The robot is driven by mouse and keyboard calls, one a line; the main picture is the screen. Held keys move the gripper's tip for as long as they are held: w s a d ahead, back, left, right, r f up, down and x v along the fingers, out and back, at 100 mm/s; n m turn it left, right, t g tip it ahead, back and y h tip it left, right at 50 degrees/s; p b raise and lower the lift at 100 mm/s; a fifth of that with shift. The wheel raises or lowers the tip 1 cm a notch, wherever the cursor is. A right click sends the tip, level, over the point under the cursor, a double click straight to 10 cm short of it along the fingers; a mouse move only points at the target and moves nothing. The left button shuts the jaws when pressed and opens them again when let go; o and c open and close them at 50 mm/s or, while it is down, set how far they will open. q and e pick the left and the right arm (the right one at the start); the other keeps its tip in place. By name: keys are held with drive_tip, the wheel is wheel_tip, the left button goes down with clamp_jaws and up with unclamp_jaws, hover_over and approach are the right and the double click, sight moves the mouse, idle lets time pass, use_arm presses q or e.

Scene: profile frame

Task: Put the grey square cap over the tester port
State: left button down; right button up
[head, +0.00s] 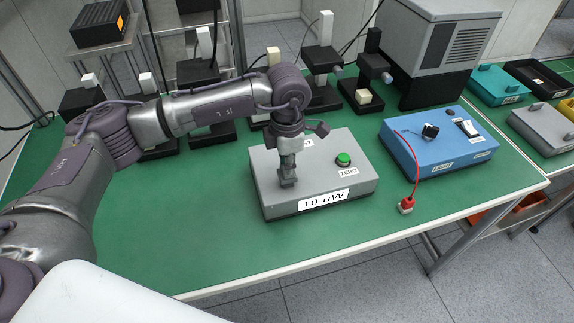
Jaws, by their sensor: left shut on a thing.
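The tester is a grey box (325,185) with a "10 uW" label on its front and a green button marked ZERO on its top. It stands on the green bench mat. My left gripper (288,172) points down over the left part of the tester's top. It is shut on a small dark grey piece, the grey square cap (287,182), which is partly covered by the fingers. The cap is at or just above the top face; I cannot tell if it touches. The tester port does not show; the gripper and cap may hide it. My right gripper is out of view.
A blue box (438,145) with a knob and switch stands to the right, its red lead ending in a red plug (406,205) on the mat. Several black stands line the back near a large grey unit (440,50). The mat's front left is clear.

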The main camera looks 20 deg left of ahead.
use_arm(q)
drive_tip(key=shift+b, duration=0.3)
idle(0.6)
drive_tip(key=shift+b, duration=0.3)
idle(0.5)
drive_tip(key=shift+f+b, duration=0.9)
drive_tip(key=shift+f, duration=0.1)
idle(0.4)
drive_tip(key=c, duration=1.1)
unclamp_jaws()
drive_tip(key=shift+o, duration=0.2)
drive_tip(key=shift+r, duration=0.15)
wheel_tip(320, 180, up, 12)
drive_tip(key=shift+f, duration=0.1)
drive_tip(key=shift+f, duration=0.1)
